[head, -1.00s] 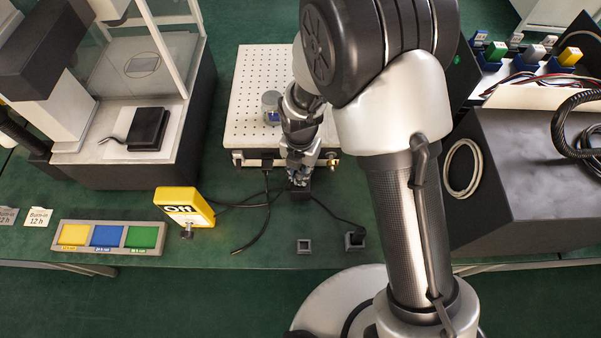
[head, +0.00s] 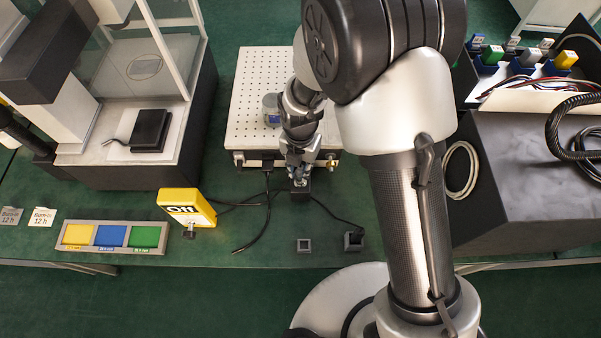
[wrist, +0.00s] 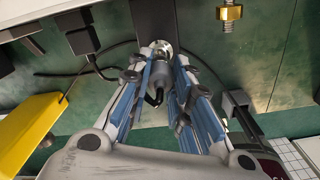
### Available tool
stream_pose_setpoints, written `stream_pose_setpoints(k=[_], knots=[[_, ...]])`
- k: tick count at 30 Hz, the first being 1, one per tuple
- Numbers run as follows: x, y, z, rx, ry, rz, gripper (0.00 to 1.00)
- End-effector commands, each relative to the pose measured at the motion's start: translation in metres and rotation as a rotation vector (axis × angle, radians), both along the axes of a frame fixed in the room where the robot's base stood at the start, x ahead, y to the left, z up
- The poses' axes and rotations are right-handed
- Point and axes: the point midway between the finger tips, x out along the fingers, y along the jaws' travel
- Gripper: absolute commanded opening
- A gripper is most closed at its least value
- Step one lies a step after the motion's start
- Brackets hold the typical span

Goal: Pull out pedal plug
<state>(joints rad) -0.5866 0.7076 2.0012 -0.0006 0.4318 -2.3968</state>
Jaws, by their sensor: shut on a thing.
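In the wrist view, my gripper (wrist: 166,88) is shut on a grey round plug (wrist: 157,74), with the blue-padded fingers on either side of it. A short black curved piece shows at the near end of the plug. I cannot tell whether the plug is still seated. In the head view, my gripper (head: 299,170) is in front of the white perforated box (head: 245,115), and the plug is mostly hidden by it.
A black plug (wrist: 82,40) with a cable sits left of my gripper, and a brass connector (wrist: 231,13) is to its right. A yellow "Off" block (head: 187,207) and a colored tray (head: 165,246) stand left.

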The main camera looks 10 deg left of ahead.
Motion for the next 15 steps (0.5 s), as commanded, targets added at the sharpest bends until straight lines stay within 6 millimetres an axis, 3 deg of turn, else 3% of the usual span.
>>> stream_pose_setpoints(k=[15], knots=[[0.000,0.000,0.028,-0.001,0.001,0.000,0.00]])
